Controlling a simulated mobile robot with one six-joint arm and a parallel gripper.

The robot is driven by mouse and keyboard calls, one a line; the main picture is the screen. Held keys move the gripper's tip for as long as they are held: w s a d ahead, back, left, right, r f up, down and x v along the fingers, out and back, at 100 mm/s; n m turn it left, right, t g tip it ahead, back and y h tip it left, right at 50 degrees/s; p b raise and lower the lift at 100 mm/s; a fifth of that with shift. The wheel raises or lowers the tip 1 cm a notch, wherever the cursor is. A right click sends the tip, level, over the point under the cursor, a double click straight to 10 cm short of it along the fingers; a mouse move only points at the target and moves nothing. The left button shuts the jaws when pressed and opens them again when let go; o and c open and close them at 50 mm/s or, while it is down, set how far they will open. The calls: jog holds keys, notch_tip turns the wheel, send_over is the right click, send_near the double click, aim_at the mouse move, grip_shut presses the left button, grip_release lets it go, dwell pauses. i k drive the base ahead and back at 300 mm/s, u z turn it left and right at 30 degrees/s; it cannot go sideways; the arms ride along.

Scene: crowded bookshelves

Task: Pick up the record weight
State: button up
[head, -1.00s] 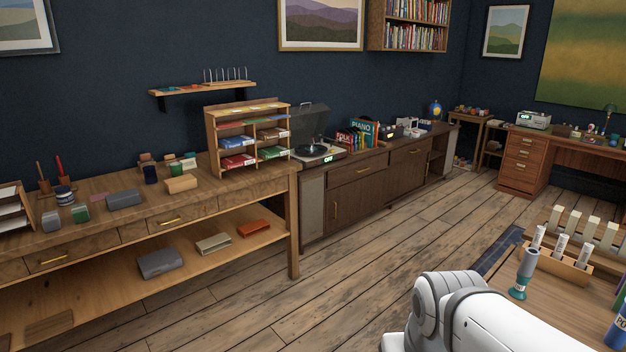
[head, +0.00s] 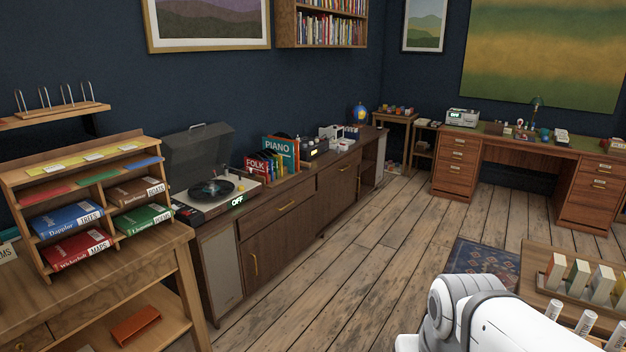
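A record player (head: 214,191) with its grey lid raised stands on the near left end of the dark wooden sideboard (head: 286,208). A dark record lies on its platter, and a small sign beside it reads OFF. I cannot make out a record weight for certain; the small parts on and around the player are too small to tell. My white arm (head: 487,318) shows at the bottom right, well apart from the player. My gripper is not in view.
Open wooden floor lies before the sideboard. A low table (head: 536,257) with racks is at right.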

aim_at(210, 186)
jog(key=u, duration=0.05)
jog(key=i, duration=1.9)
jog(key=u, duration=0.6)
jog(key=i, duration=1.95)
jog(key=u, duration=0.75)
jog(key=i, duration=0.55)
jog(key=u, duration=0.05)
jog(key=k, duration=0.8)
jog(key=u, duration=0.2)
jog(key=i, duration=0.8)
jog(key=z, duration=0.05)
